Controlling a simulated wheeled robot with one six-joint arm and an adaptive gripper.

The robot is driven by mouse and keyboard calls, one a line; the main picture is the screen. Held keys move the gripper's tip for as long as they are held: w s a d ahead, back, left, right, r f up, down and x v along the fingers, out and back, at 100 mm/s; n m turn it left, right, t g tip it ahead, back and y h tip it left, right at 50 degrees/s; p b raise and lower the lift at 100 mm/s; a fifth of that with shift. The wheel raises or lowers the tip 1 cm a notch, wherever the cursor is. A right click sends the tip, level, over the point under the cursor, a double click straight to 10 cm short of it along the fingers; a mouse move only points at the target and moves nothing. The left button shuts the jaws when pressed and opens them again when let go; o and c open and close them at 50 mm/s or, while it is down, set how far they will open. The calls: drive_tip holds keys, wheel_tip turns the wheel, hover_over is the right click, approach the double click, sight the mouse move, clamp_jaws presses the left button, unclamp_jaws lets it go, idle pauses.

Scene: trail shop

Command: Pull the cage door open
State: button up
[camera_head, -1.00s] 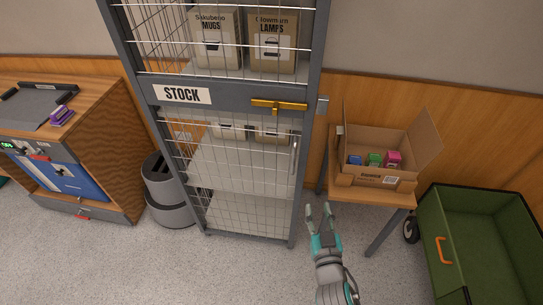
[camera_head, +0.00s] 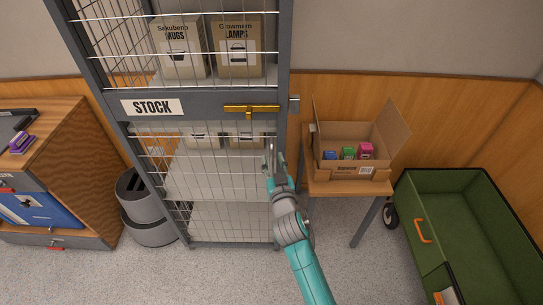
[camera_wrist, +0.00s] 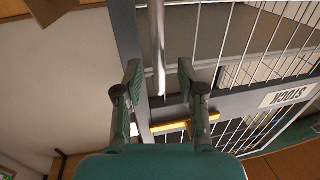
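The grey-framed wire cage door (camera_head: 185,104), with a STOCK label, looks closed in its frame. A yellow latch (camera_head: 251,109) lies level across its crossbar at the right side; it also shows in the wrist view (camera_wrist: 190,123). Below the latch is the upright metal door handle (camera_wrist: 158,50), mostly hidden by my fingers in the head view. My gripper (camera_head: 274,160) is at the handle, fingers apart. In the wrist view my gripper (camera_wrist: 160,82) has the bar's end between its open fingertips, with visible gaps on both sides.
A grey bin (camera_head: 148,210) stands left. Floor before the door is clear.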

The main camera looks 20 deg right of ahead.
drive_tip(key=shift+w+d, duration=0.2)
drive_tip(key=shift+w, duration=1.1)
clamp_jaws()
